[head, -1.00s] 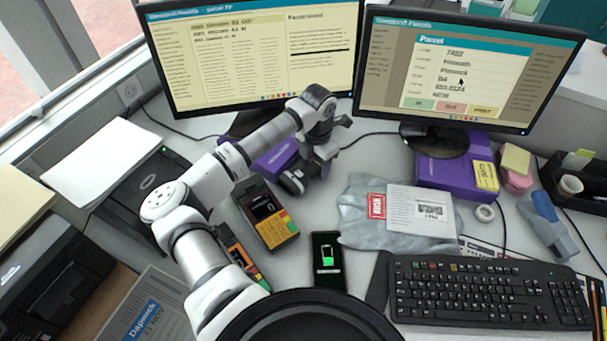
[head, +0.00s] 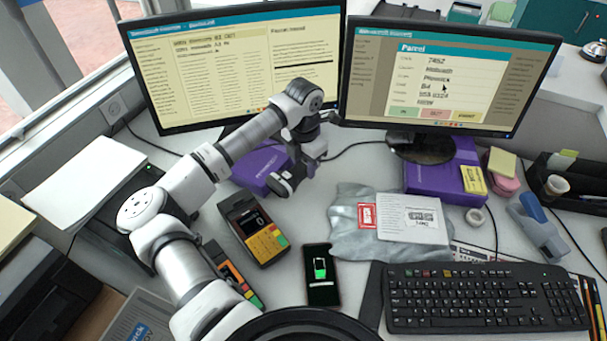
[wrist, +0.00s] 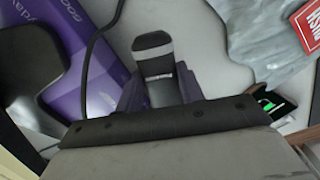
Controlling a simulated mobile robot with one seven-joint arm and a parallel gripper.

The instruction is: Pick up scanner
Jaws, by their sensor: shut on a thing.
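The scanner, a dark thing with a pale grey band, sits between my gripper's fingers in the wrist view (wrist: 152,45). My gripper (wrist: 158,92) is shut on it, and the fingers hide its lower part. In the head view my gripper (head: 290,180) points down over the counter, just right of a purple box. There the scanner (head: 279,187) shows as a small dark and pale shape at the fingers. I cannot tell how far it is above the counter.
The purple box (head: 254,170) stands close left of my gripper. A yellow card terminal (head: 255,232), a phone (head: 321,275) and a grey parcel bag (head: 350,235) lie nearer. Two monitors (head: 245,75) stand behind. A keyboard (head: 480,297) lies at the right.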

